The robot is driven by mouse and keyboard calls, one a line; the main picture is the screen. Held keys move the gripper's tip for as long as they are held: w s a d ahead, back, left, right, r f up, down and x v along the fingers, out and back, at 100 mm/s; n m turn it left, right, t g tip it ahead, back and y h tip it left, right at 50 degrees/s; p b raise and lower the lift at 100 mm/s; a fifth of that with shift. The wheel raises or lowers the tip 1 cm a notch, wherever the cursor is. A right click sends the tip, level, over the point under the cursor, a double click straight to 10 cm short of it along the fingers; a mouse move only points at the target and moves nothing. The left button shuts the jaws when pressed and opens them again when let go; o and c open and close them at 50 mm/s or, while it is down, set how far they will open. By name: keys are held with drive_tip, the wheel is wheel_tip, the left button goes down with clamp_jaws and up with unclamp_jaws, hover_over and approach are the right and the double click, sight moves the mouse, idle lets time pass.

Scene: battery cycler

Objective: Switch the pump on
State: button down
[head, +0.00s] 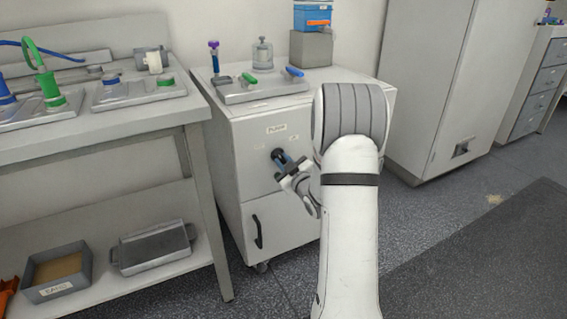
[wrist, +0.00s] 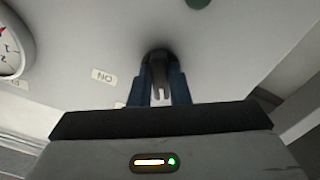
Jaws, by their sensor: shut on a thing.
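The pump cabinet (head: 238,153) is a white box on castors with a PUMP label (head: 276,128) on its front. A dark rotary switch (head: 278,154) sits below the label. My gripper (head: 287,163) is at that switch, reaching in from the right. In the wrist view the switch's dark handle (wrist: 159,66) stands between the two blue fingers of my gripper (wrist: 161,88), which are shut on it. An upside-down ON label (wrist: 103,76) lies left of the handle there. Fingers and arm hide part of the switch and the cabinet front.
Green and blue-handled valves (head: 249,79) stand on the cabinet top. A round gauge (wrist: 12,45) shows at the left of the wrist view. A bench (head: 150,115) with a lower shelf stands left; a tall cabinet (head: 428,80) stands right. The floor at right is clear.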

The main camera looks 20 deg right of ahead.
drive_tip(key=shift+a, duration=0.1)
drive_tip(key=shift+m, duration=0.3)
drive_tip(key=m, duration=0.4)
drive_tip(key=shift+m, duration=0.3)
drive_tip(key=m, duration=0.6)
drive_tip(key=shift+a+m+p, duration=0.2)
drive_tip(key=shift+m+p, duration=0.1)
drive_tip(key=shift+p, duration=0.05)
drive_tip(key=c, duration=1.4)
unclamp_jaws()
drive_tip(key=shift+o, duration=0.2)
